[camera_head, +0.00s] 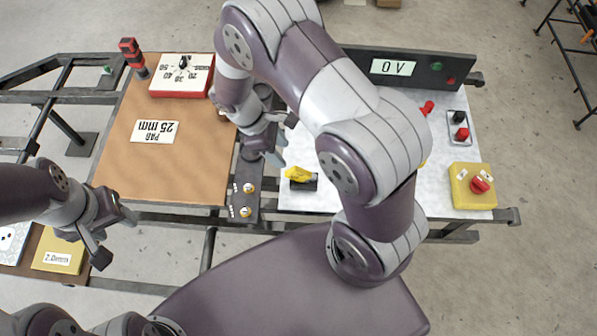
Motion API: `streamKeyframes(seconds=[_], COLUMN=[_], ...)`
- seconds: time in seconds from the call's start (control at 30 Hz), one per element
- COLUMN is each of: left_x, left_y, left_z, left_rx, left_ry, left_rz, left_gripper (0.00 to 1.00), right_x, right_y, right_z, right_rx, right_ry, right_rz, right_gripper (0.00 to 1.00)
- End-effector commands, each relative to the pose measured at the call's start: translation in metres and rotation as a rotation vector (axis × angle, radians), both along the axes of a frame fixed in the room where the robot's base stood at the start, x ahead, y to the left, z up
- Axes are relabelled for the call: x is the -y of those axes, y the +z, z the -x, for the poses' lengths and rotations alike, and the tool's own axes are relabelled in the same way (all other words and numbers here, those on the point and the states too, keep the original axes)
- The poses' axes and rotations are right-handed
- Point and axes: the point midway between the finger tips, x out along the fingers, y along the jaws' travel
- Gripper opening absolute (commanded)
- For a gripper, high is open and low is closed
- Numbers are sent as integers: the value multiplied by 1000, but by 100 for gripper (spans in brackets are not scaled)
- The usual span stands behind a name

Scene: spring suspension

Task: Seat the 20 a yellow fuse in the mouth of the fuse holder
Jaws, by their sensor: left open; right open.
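A yellow piece (300,174), which looks like the yellow fuse, sits tilted on or against a small dark block (304,185) on the white board. The block may be the fuse holder; its mouth cannot be made out. Another bit of yellow (422,163) shows at the edge of my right arm, mostly hidden. My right gripper (277,138) is open and empty, above and a little left of the yellow piece, apart from it. My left gripper (115,237) is open and empty at the left, in front of the brown board.
The white board (455,140) bears a red piece (427,107), black and red terminals (461,133) and a yellow switch box (472,187). A dark display panel (410,69) stands behind. A brown board (165,180) with a red-edged dial box (182,88) lies left. My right arm covers the board's middle.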

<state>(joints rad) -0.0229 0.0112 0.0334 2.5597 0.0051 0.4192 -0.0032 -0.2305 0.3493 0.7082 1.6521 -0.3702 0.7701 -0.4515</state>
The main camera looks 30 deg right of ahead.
Motion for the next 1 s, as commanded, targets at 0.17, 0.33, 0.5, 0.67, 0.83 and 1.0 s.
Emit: streamKeyframes(seconds=[0.17, 0.33, 0.5, 0.67, 0.83, 1.0], left_x=[0, 0, 0, 0, 0, 0], left_y=[-3, -4, -3, -5, -5, -5], left_z=[0, 0, 0, 0, 0, 0], left_rx=[0, 0, 0, 0, 0, 0], left_ry=[0, 0, 0, 0, 0, 0], left_rz=[0, 0, 0, 0, 0, 0], left_gripper=[53, 53, 53, 53, 53, 53], right_x=[13, 20, 32, 37, 37, 37], right_y=[-39, -58, -87, -104, -104, -104], right_z=[10, 14, 18, 22, 22, 21], right_rx=[-3, -1, -3, -1, 0, 0], right_ry=[-4, -6, -7, -5, -6, -6], right_rz=[0, 0, 1, 1, 0, 0], right_gripper=[49, 49, 49, 49, 49, 3])
